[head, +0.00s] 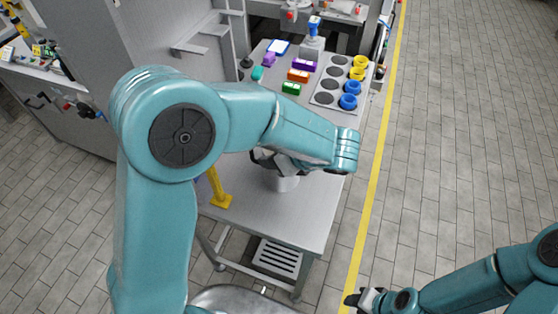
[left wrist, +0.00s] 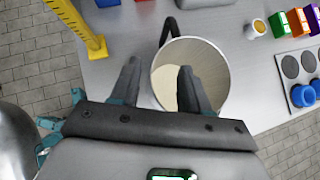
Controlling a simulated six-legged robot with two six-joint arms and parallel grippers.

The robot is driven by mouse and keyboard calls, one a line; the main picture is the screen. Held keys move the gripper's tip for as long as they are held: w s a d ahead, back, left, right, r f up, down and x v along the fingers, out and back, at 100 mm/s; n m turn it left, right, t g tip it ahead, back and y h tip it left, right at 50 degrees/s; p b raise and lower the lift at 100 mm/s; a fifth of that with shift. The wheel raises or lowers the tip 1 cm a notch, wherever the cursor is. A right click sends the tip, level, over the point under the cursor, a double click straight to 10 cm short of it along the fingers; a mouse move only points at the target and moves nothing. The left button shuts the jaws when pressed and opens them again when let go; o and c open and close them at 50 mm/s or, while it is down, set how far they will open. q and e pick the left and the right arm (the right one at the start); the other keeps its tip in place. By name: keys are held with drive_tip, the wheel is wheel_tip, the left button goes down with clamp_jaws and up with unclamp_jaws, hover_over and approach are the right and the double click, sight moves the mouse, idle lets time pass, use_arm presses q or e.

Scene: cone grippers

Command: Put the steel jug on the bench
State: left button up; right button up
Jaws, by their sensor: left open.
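The steel jug (head: 286,184) shows only in part in the head view, below my left forearm over the near part of the bench (head: 315,205). In the left wrist view the jug (left wrist: 216,62) is seen from above, with a pale inside and a black handle at its upper left. It appears upright on the bench top. My left gripper (left wrist: 157,84) is open. One finger overlaps the jug's mouth and the other is left of its rim; contact cannot be told. My right gripper (head: 362,299) is low at the right, off the bench, its jaws unclear.
A yellow stand (head: 219,192) is left of the jug. Farther back are green (head: 291,88), orange (head: 299,76) and purple (head: 304,64) blocks. A tray (head: 325,98) with blue and yellow rings stands at the back right. The floor right of the yellow line is clear.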

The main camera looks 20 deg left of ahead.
use_arm(q)
drive_tip(key=x, duration=0.3)
drive_tip(key=shift+a, duration=0.1)
drive_tip(key=c, duration=0.3)
clamp_jaws()
idle(1.0)
